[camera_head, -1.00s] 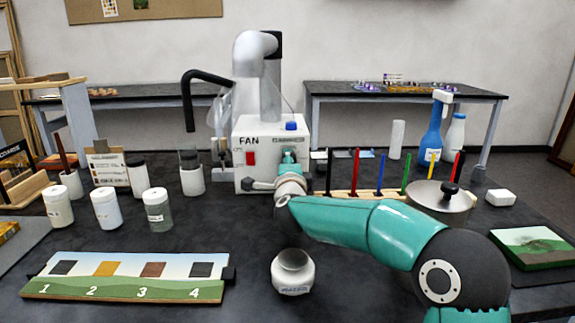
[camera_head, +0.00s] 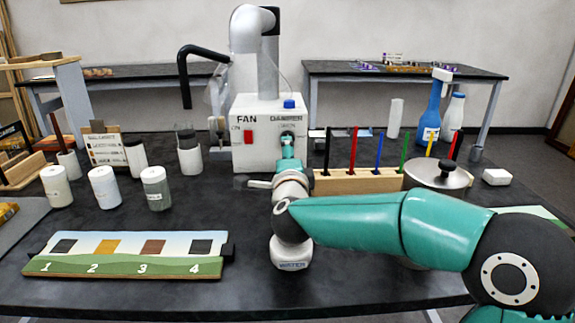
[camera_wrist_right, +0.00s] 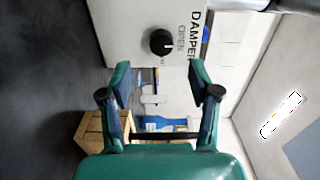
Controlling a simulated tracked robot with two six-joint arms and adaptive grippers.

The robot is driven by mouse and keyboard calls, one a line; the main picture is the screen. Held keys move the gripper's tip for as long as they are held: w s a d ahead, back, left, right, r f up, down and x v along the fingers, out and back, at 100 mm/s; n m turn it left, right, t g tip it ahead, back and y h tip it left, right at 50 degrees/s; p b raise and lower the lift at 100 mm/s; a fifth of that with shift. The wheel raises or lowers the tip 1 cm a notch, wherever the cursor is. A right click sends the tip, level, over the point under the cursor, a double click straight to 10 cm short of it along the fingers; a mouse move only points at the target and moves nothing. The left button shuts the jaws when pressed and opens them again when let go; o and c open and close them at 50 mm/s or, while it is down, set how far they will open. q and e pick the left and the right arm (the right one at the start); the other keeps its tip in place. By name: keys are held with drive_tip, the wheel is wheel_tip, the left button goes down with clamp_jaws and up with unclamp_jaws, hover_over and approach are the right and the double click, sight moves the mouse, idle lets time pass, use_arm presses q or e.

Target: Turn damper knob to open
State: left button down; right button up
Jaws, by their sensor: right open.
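The damper knob (camera_wrist_right: 160,42) is a round black knob with a pale pointer mark on the white fan box (camera_wrist_right: 125,25). In the right wrist view, "DAMPER" and "OPEN" are printed beside it. My right gripper (camera_wrist_right: 160,78) is open and empty, its two green and dark fingers apart, with the knob showing beyond the gap between the fingertips. In the head view the right gripper (camera_head: 288,145) is in front of the right side of the fan box (camera_head: 258,160), largely covering the knob. Contact cannot be told. My left gripper is not in view.
A red switch (camera_head: 248,137) is left on the box's front. A wooden rack (camera_head: 345,184) with coloured sticks stands close right of my wrist. Several jars (camera_head: 104,186) stand left, behind the numbered board (camera_head: 125,266).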

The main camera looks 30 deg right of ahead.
drive_tip(key=v, duration=0.4)
idle(0.5)
